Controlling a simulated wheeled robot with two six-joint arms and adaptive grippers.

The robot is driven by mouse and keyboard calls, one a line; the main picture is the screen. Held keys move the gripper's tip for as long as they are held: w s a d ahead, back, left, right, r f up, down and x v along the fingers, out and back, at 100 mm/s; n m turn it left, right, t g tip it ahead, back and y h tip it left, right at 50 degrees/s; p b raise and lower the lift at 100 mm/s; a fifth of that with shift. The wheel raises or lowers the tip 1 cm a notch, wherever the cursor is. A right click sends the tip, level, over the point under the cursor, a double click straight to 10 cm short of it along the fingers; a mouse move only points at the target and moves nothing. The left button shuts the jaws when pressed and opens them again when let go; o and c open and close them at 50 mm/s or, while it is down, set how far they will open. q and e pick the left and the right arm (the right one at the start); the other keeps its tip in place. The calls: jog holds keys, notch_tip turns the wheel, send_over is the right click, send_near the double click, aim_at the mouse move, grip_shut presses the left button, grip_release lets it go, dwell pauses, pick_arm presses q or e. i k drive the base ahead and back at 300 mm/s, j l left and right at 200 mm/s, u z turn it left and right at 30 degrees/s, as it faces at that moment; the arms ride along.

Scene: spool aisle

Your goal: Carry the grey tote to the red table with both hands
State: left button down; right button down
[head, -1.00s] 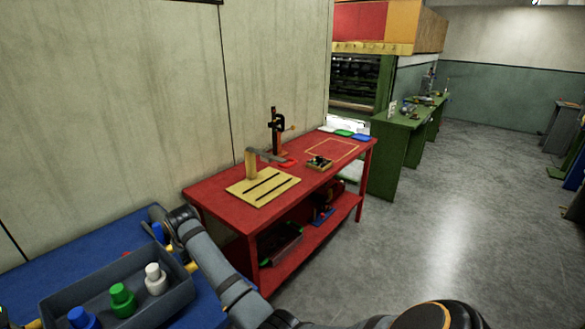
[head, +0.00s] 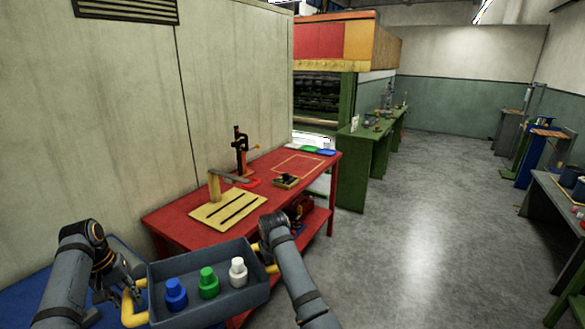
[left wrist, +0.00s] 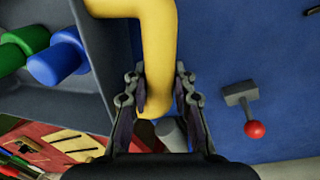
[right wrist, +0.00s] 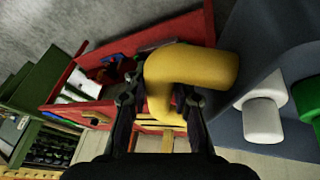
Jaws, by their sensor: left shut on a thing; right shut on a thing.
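The grey tote (head: 213,307) is in the lower middle of the head view, held up between my two arms. It carries a blue bottle (head: 176,295), a green bottle (head: 209,283) and a white bottle (head: 238,271). My left gripper (left wrist: 157,100) is shut on the tote's yellow handle (left wrist: 152,45) at the left end. My right gripper (right wrist: 165,100) is shut on the other yellow handle (right wrist: 195,68). The red table (head: 185,208) stands just beyond the tote, with a yellow outlined rectangle (head: 298,166) on its far part.
On the red table are a yellow slotted board (head: 229,208), a dark clamp stand (head: 241,152), a small box of parts (head: 286,181) and coloured trays. A blue table top (head: 40,285) lies at lower left. Green benches (head: 352,165) stand beyond.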

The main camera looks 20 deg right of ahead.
aim_at(299, 166)
jog(key=z, duration=1.05)
jog(key=i, duration=2.8)
jog(key=i+u, duration=0.3)
jog(key=i, duration=0.3)
jog(key=u, duration=0.2)
